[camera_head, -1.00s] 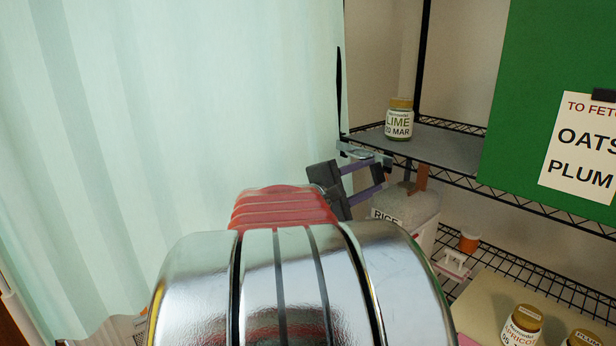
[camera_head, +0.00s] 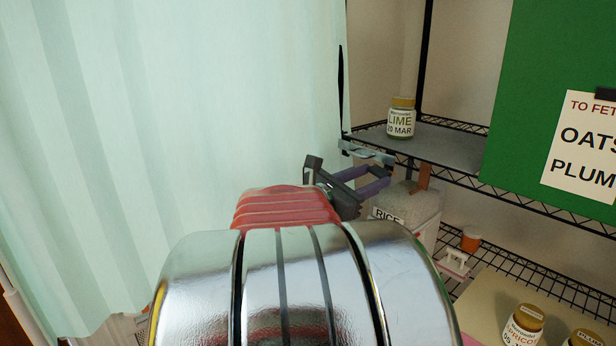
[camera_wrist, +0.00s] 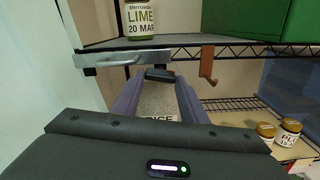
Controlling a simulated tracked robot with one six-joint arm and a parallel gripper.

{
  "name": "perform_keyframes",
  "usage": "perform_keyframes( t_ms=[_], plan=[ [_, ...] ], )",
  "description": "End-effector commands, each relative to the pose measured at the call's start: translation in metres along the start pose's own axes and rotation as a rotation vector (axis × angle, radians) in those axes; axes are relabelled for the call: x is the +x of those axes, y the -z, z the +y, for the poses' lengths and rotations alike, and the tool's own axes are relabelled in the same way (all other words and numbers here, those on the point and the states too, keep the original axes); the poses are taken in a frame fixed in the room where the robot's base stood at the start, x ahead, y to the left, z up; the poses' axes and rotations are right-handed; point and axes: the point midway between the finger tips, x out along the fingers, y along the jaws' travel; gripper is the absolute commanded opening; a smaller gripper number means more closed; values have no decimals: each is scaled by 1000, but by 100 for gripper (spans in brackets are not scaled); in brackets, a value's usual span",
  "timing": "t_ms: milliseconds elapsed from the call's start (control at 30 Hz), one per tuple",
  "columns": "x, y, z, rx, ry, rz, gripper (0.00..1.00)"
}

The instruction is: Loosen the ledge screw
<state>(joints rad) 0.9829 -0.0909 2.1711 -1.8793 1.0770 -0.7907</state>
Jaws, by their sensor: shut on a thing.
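A dark bar-shaped piece (camera_wrist: 160,75), which looks like the ledge screw's head, sits between my fingertips under the shelf edge in the wrist view. My gripper (camera_wrist: 160,84) is shut on it, with one purple finger on each side. In the head view my gripper (camera_head: 384,175) is turned at an angle just below the grey metal ledge bracket (camera_head: 366,152). The bracket also shows in the wrist view (camera_wrist: 122,59), left of the screw. The screw's thread is hidden.
A LIME jar (camera_head: 401,118) stands on the shelf (camera_head: 445,145) above. A RICE container (camera_head: 412,205) is close below my gripper. A brown hook (camera_wrist: 208,65) hangs right of my fingers. A pale curtain (camera_head: 170,130) fills the left.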

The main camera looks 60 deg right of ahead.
Motion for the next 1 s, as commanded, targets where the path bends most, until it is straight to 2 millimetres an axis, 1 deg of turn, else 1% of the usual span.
perform_keyframes(
  t_ms=[33, 300, 500, 867, 900, 1000],
  plan=[
    [-1, 6, 1, -39, -4, 11, 17],
    [-1, 6, 0, -175, -4, 12, 17],
    [-1, 7, -1, -210, -4, 13, 17],
    [0, 7, -1, -213, -3, 13, 17],
    [0, 7, -1, -213, -3, 13, 42],
    [0, 5, -1, -211, -2, 10, 49]
  ],
)
